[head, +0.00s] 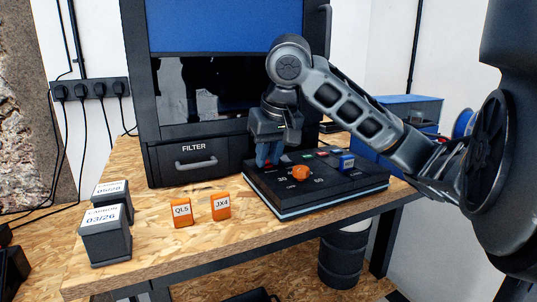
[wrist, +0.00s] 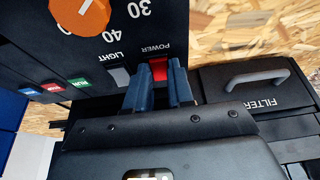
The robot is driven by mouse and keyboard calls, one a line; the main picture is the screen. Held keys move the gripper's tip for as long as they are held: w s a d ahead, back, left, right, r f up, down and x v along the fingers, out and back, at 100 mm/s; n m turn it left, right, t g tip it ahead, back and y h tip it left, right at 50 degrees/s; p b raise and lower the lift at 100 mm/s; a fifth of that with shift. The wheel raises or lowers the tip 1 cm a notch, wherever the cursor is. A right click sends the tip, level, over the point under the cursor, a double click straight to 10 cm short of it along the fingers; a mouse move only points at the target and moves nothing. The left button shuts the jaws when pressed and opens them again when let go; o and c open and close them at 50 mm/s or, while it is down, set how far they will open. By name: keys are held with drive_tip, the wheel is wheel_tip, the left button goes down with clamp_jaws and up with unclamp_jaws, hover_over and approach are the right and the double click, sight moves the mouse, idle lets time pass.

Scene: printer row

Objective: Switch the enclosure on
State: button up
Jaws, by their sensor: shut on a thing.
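The enclosure (head: 222,131) is a large black cabinet with a dark window and a blue upper panel. Its black control box (head: 345,188) lies on the bench in front of it. In the wrist view a red switch (wrist: 158,70) sits beside the word POWER, with a grey switch (wrist: 119,76) beside LIGHT. My gripper (wrist: 158,82) has its blue fingers on either side of the red switch, shut on it. In the head view my gripper (head: 268,158) is at the box's back left corner and hides this switch. I cannot tell which way the switch is set.
An orange knob (head: 300,173) and a blue part (head: 346,161) stand up from the box. Orange blocks QL5 (head: 181,212) and JX4 (head: 221,206) and dark labelled boxes (head: 107,240) stand to the left. The FILTER drawer (head: 195,162) is shut behind. The front bench middle is clear.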

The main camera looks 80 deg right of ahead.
clamp_jaws()
drive_tip(key=shift+r, duration=0.1)
drive_tip(key=p, duration=0.2)
drive_tip(key=shift+w+d+r+y+p, duration=0.1)
drive_tip(key=shift+r+y+p, duration=0.2)
drive_tip(key=shift+p, duration=0.05)
drive_tip(key=p, duration=0.2)
drive_tip(key=g+y+p, duration=0.1)
drive_tip(key=p, duration=0.2)
drive_tip(key=shift+w+d+r+g+y+p, duration=0.15)
drive_tip(key=shift+w+d+g+y+p, duration=0.15)
drive_tip(key=shift+g, duration=0.1)
drive_tip(key=shift+d+g+y+p, duration=0.1)
drive_tip(key=shift+g+y+p, duration=0.25)
drive_tip(key=shift+p, duration=0.8)
drive_tip(key=shift+f, duration=0.35)
drive_tip(key=o, duration=0.7)
unclamp_jaws()
